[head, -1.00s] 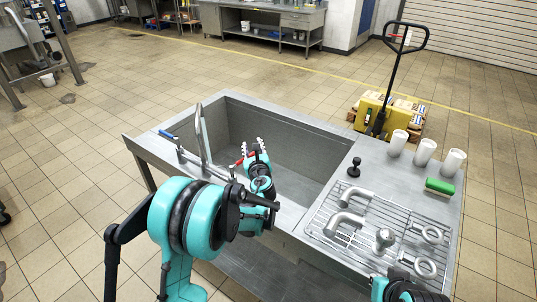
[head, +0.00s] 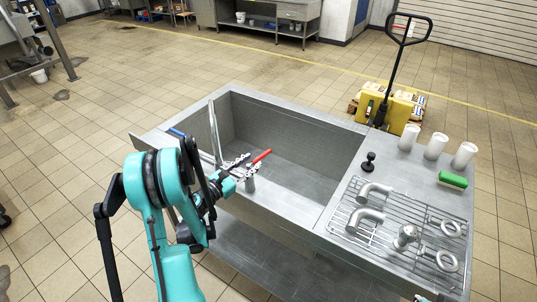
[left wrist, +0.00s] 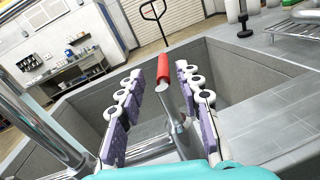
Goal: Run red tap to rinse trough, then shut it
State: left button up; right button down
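The metal trough (head: 300,128) is an open basin with a tall curved spout (head: 213,130) at its left end. The red tap lever (head: 262,156) sticks out over the basin from its post (head: 250,184); the blue tap lever (head: 176,132) is on the far side of the spout. My left gripper (head: 246,162) is open at the red lever. In the left wrist view the red lever (left wrist: 174,67) lies between the spread fingers, near their tips, with a gap on both sides. No running water shows.
Right of the basin, a drying rack (head: 385,242) holds pipe fittings and rings. A yellow pallet truck (head: 390,106) is behind. Space above the basin is open.

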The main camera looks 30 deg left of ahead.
aim_at(264, 153)
pick_arm(q)
jog(key=shift+f+m, duration=0.3)
jog(key=shift+f, duration=0.1)
jog(key=b+x, duration=0.1)
jog(key=x, duration=0.6)
jog(key=shift+w+d, duration=0.2)
jog(key=shift+w, duration=0.1)
grip_shut()
